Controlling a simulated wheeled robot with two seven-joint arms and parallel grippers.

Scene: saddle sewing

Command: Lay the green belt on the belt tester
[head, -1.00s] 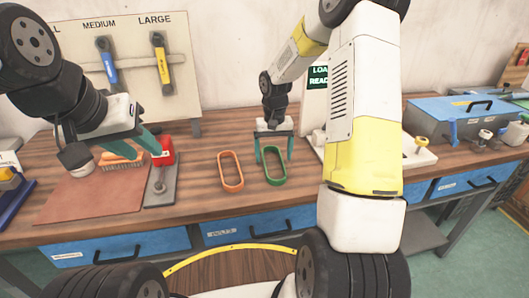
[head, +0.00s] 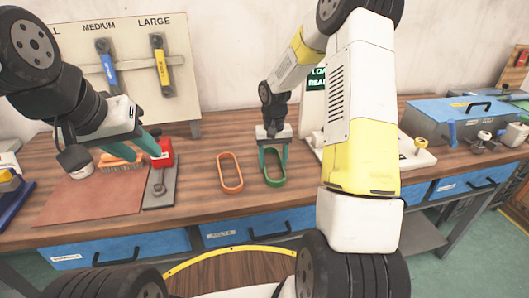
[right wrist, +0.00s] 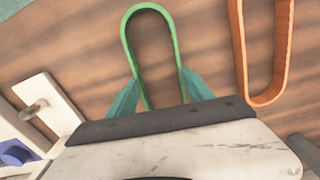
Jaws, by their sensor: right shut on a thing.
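The green belt (head: 274,181) is an oblong loop on the wooden bench, right of an orange belt (head: 230,172). My right gripper (head: 273,152) is over its far half; in the right wrist view its teal fingers close on the two long sides of the green belt (right wrist: 150,40). My left gripper (head: 147,155) has its fingers apart, near a red block (head: 164,150) on a grey metal plate. What looks like the belt tester, a white plate with brass knobs (head: 424,158) and a dark screen (head: 317,77), is partly hidden behind my right arm.
A leather sheet (head: 90,195) and a brush (head: 122,163) lie at the left. A tool board (head: 130,75) stands at the back. A blue-grey box (head: 465,118) is at the right. The orange belt lies close beside the green one.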

